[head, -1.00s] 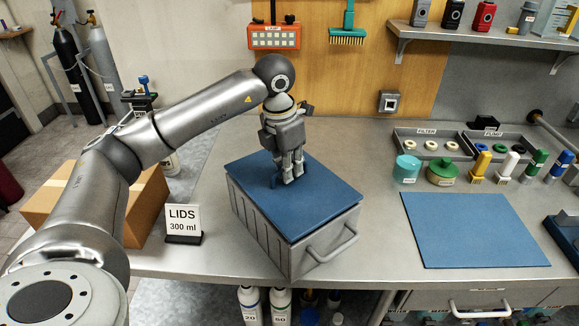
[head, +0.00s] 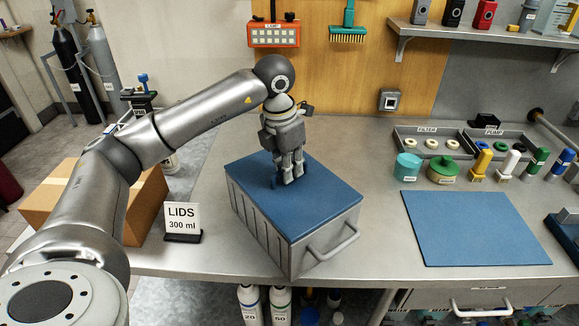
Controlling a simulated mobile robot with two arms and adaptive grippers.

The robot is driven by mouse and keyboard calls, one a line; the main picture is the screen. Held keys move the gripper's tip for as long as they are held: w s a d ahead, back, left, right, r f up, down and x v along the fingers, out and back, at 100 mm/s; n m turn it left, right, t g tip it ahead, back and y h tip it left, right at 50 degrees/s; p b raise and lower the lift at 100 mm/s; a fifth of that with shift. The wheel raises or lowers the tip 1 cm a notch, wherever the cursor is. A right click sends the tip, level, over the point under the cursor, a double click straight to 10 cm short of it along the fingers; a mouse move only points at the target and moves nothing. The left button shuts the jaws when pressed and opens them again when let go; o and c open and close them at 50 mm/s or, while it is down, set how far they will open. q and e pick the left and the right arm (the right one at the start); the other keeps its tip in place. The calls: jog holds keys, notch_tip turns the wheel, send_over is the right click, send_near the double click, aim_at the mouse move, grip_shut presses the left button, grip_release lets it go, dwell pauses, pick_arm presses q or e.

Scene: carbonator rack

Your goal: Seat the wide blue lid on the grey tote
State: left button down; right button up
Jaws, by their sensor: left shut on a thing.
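The wide blue lid (head: 310,205) lies flat over the top of the grey tote (head: 270,236) on the metal bench, its edges lining up closely with the tote's rim. Whether it is fully pressed down cannot be told. My left gripper (head: 288,183) points down at the lid's back middle and is shut on the lid's raised blue handle, which its fingers mostly hide. The tote's front handle (head: 333,242) faces the lower right. My right gripper is not in view.
A blue mat (head: 475,229) lies right of the tote. Behind it stand a teal jar (head: 408,167), a green-lidded jar (head: 443,171) and several coloured bottles. A "LIDS 300 ml" sign (head: 183,222) and a cardboard box (head: 145,205) are at the left.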

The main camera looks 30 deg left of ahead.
pick_arm(q)
jog(key=shift+f, duration=0.15)
jog(key=c, duration=1.5)
grip_release()
jog(key=shift+s+a+r+p, duration=0.1)
jog(key=shift+s+r+p, duration=0.1)
jog(key=shift+r+p, duration=0.8)
jog(key=shift+s+r+p, duration=0.15)
jog(key=shift+r+p, duration=0.35)
jog(key=shift+r, duration=0.85)
jog(key=shift+s+a+r+p, duration=0.1)
jog(key=shift+s+r+p, duration=0.1)
jog(key=shift+r+p, duration=0.8)
jog(key=shift+r+b, duration=0.15)
jog(key=shift+b, duration=0.15)
